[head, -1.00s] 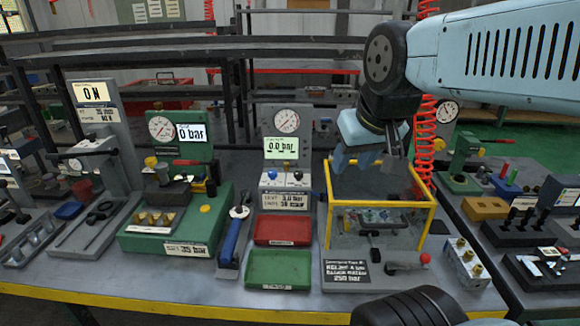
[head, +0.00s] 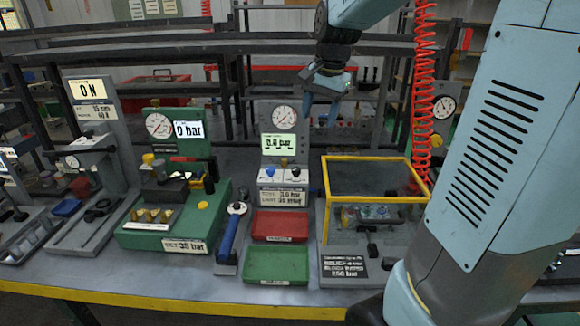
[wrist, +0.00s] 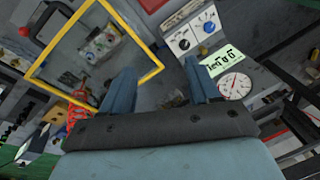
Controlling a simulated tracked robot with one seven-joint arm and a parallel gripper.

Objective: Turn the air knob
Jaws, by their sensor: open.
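A grey test panel (head: 268,174) stands upright in the middle of the bench, with a round gauge (head: 285,117) and a green-lit display (head: 279,145). On its lower face are a blue knob (head: 284,162) and a dark knob (head: 296,173); the labels are too small to read, so I cannot tell which is the air knob. In the wrist view the blue knob (wrist: 208,26) and dark knob (wrist: 184,44) lie beyond the fingertips. My gripper (head: 322,106) is open and empty, in the air up and right of the knobs, apart from them.
A yellow-framed clear box (head: 325,212) stands right of the panel. Red (head: 281,213) and green (head: 277,249) trays lie in front of it. A green press unit (head: 150,210) stands at left. A red coiled hose (head: 424,90) hangs at right. Dark shelf rails cross behind.

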